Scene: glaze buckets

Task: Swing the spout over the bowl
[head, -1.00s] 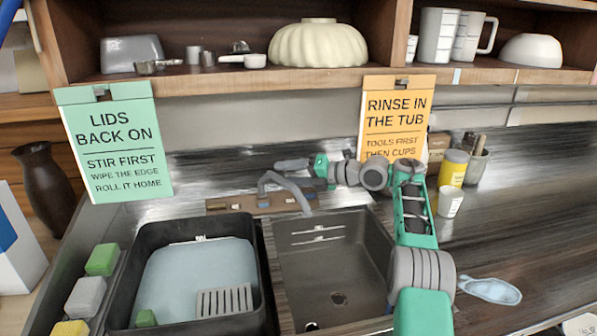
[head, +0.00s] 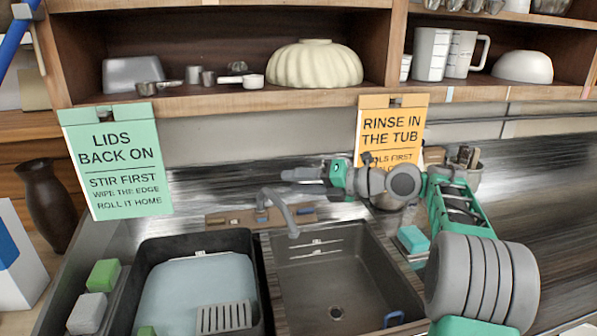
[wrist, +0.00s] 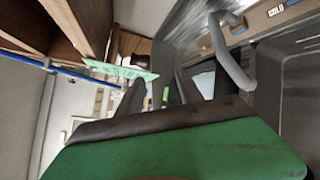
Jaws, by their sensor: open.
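The grey curved spout (head: 279,205) rises from the tap base behind the sink and points forward, its tip near the back left of the dark sink bowl (head: 330,278). In the wrist view the spout (wrist: 228,55) stands right of the fingers, apart from them. My gripper (head: 300,174) is open and empty. It points left, above and behind the spout, close to the back wall. Its two grey fingers (wrist: 160,92) show in the wrist view with nothing between them.
The black tub (head: 255,270) stands left of the sink. A teal sponge block (head: 412,239) lies right of it, under my arm. The hanging orange sign (head: 392,130) is just behind my gripper. A shelf with a cream bowl (head: 314,65) runs above.

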